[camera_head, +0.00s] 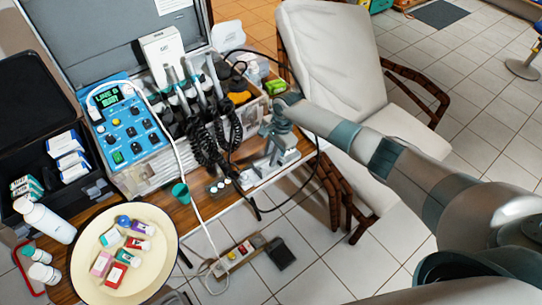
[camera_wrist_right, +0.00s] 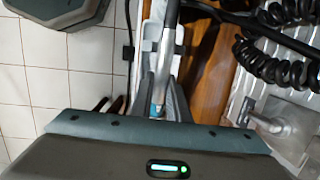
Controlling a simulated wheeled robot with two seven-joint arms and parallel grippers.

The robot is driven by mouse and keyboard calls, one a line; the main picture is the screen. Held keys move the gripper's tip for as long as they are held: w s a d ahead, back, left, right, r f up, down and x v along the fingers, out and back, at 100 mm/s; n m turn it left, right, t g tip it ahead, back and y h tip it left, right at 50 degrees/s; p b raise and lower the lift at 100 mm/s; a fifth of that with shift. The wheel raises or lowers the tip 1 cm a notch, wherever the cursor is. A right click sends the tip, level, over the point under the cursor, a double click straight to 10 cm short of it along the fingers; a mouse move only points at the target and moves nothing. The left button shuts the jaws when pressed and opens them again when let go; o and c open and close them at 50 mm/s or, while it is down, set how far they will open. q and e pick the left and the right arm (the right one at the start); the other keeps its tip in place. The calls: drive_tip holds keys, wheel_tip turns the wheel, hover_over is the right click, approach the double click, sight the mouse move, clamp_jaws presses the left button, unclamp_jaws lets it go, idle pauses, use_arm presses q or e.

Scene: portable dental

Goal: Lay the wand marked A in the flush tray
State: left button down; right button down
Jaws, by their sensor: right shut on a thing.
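My right gripper (camera_head: 280,143) is above the right end of the wooden table, pointing down. In the right wrist view, its fingers (camera_wrist_right: 162,105) are shut on a slim silver wand (camera_wrist_right: 168,55). No letter on this wand can be read. A pale grey tray (camera_head: 291,157), which looks like the flush tray, lies under the gripper at the table's edge. It also shows beneath the wand in the right wrist view (camera_wrist_right: 149,45). The gripper hides part of the tray, and I cannot tell whether the wand touches it. My left gripper is not in view.
A blue control unit (camera_head: 126,135) and several hanging handpieces (camera_head: 190,88) with coiled black hoses stand left of the gripper. A small green cup (camera_head: 180,192) is near the table's front. A round cream tray (camera_head: 152,270) holds several small containers. A chair (camera_head: 335,60) stands behind.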

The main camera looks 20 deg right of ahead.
drive_tip(key=shift+f, duration=0.55)
idle(0.7)
drive_tip(key=c, duration=1.6)
unclamp_jaws()
drive_tip(key=shift+f, duration=0.1)
drive_tip(key=shift+p, duration=0.35)
drive_tip(key=p+v, duration=0.8)
drive_tip(key=shift+p, duration=0.3)
drive_tip(key=shift+s+a, duration=0.1)
